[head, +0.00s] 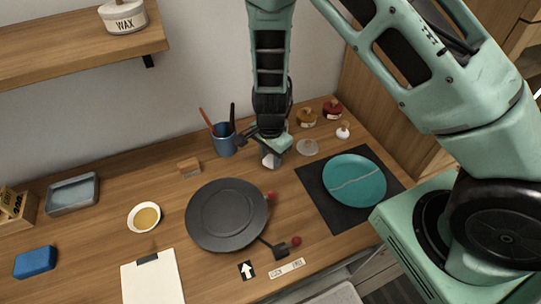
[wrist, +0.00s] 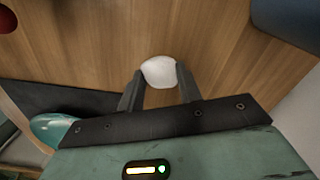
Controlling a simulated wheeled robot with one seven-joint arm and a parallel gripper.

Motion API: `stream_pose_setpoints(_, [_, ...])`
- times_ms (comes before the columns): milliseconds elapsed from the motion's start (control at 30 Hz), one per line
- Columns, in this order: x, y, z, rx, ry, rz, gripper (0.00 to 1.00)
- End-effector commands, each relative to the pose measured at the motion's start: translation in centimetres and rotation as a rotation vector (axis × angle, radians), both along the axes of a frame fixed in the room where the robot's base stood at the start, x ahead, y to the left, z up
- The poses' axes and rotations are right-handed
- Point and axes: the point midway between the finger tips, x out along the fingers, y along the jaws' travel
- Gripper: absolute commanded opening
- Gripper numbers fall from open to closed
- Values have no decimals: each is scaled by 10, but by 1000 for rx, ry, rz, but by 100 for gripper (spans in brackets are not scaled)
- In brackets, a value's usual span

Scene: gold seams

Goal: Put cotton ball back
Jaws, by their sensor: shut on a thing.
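My gripper (wrist: 158,88) is shut on a white cotton ball (wrist: 158,72), with one dark finger on each side of it. In the head view my gripper (head: 272,153) points down over the back of the table, right of the blue cup, and the cotton ball (head: 270,161) shows as a pale patch at its fingertips. I cannot tell how far the ball is above the wood. A small pale round dish (head: 308,147) lies to the right of my gripper. A small white round thing (head: 343,131) stands further right.
The blue cup (head: 225,140) with tools stands close left of my gripper. Lidded jars (head: 306,117) stand at the back right. A dark plate (head: 227,215) lies in front, and a teal plate (head: 354,181) with a pale seam rests on a black mat (head: 313,179).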

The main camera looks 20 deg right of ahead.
Motion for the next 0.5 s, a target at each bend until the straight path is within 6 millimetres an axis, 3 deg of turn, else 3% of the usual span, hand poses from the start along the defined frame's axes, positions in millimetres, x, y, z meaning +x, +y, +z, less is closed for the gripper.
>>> stream_pose_setpoints(133, [0,0,-4,0,1,0,16])
stream_pose_setpoints(167, [0,0,-3,0,0,0,40])
stream_pose_setpoints(233, [0,0,-3,0,0,0,56])
stream_pose_setpoints(500, [0,0,-2,0,0,0,56])
